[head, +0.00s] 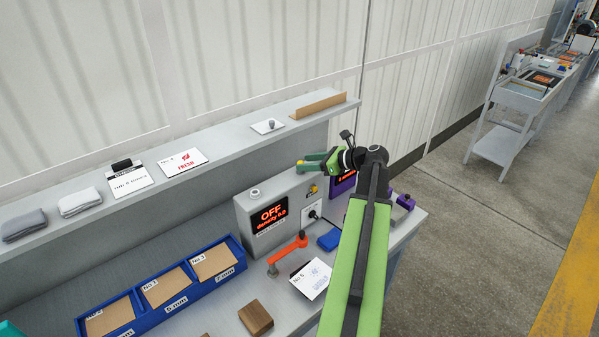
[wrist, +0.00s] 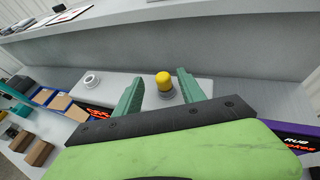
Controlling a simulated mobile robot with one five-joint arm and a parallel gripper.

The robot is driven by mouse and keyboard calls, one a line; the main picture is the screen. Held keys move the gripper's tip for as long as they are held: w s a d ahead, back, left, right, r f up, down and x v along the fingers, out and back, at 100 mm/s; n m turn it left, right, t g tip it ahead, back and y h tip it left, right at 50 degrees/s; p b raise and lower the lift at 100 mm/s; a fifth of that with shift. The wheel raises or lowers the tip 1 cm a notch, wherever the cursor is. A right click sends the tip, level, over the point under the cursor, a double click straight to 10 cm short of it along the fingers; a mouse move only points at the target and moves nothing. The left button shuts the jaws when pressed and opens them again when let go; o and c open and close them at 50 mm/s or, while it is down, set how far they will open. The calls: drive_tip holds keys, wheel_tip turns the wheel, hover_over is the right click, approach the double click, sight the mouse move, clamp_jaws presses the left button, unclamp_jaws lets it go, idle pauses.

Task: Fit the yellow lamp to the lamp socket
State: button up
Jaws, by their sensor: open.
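The yellow lamp (wrist: 163,79) stands upright on a grey round base (wrist: 166,96) on top of the grey box (head: 243,222) with the "OFF" display. I cannot tell how firmly it sits there. In the head view its yellow top (head: 299,162) shows at my fingertips. My gripper (wrist: 159,84) is open, with one green finger on each side of the lamp and visible gaps. It also shows in the head view (head: 304,164), above the box's right part. A white ring-shaped fitting (head: 255,193) is empty on the box's left part; the wrist view shows it too (wrist: 92,80).
A long shelf (head: 225,122) runs behind the box. A purple box (wrist: 290,137) stands to its right. An orange-handled tool (head: 287,254), a white card (head: 312,279), a blue block (head: 329,240) and a blue tray (head: 170,312) are on the bench in front and left.

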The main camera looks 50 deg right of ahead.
sight(294, 170)
drive_tip(key=shift+w+a+f, duration=0.2)
drive_tip(key=shift+w+f, duration=0.05)
drive_tip(key=shift+w, duration=0.4)
drive_tip(key=x, duration=0.1)
drive_tip(key=b+x, duration=0.1)
drive_tip(key=x, duration=0.1)
drive_tip(key=b+x, duration=0.1)
drive_tip(key=shift+w+d+f, duration=0.15)
drive_tip(key=shift+w+f, duration=0.05)
drive_tip(key=shift+f, duration=0.25)
drive_tip(key=shift+w, duration=0.25)
drive_tip(key=shift+r, duration=0.1)
clamp_jaws()
